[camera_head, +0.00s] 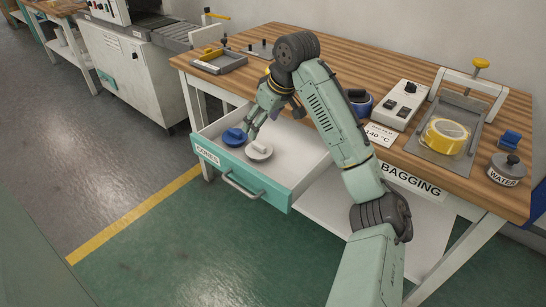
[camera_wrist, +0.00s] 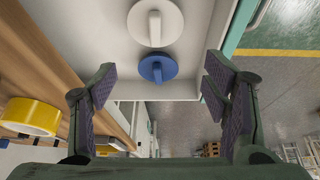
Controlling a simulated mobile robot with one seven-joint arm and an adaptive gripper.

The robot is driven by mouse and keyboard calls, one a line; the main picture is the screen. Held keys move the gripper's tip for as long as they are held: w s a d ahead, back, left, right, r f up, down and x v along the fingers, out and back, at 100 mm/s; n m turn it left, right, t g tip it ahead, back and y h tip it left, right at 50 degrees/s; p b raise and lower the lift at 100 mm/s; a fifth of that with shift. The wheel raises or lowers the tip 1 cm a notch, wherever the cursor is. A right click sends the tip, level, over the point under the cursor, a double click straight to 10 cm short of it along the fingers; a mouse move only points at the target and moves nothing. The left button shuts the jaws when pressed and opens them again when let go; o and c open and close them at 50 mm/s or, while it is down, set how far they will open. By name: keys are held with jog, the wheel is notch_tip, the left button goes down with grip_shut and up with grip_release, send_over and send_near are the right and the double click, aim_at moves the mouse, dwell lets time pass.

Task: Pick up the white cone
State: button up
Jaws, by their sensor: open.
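The white cone (camera_head: 259,151), a round disc with a raised middle, sits in the open drawer (camera_head: 244,180) labelled "CONES". A blue cone (camera_head: 234,137) lies beside it, to its left and a little farther back. In the wrist view the white cone (camera_wrist: 155,22) is at the top centre, with the blue cone (camera_wrist: 158,69) just below it. My gripper (camera_head: 262,122) is above the drawer, near the two cones. In the wrist view its fingers (camera_wrist: 158,79) are spread wide with nothing between them. The white cone lies beyond the fingertips in that view.
The drawer walls surround the cones, and the right part of the drawer is empty. The wooden worktop (camera_head: 420,153) is behind it. On it are a tray (camera_head: 432,139) with a yellow tape roll (camera_head: 444,136), a white control box (camera_head: 398,105) and a "WATER" pot (camera_head: 507,170).

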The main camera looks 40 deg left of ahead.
aim_at(259, 145)
jog(key=shift+o, duration=0.6)
jog(key=shift+w+d+f+h, duration=0.15)
jog(key=shift+d+f+h, duration=0.2)
jog(key=shift+d, duration=0.25)
jog(key=shift+o, duration=1.3)
jog(key=x, duration=0.4)
jog(key=shift+p+x, duration=0.95)
jog(key=shift+x, duration=2.35)
jog(key=shift+w+a, duration=0.1)
jog(key=c, duration=1)
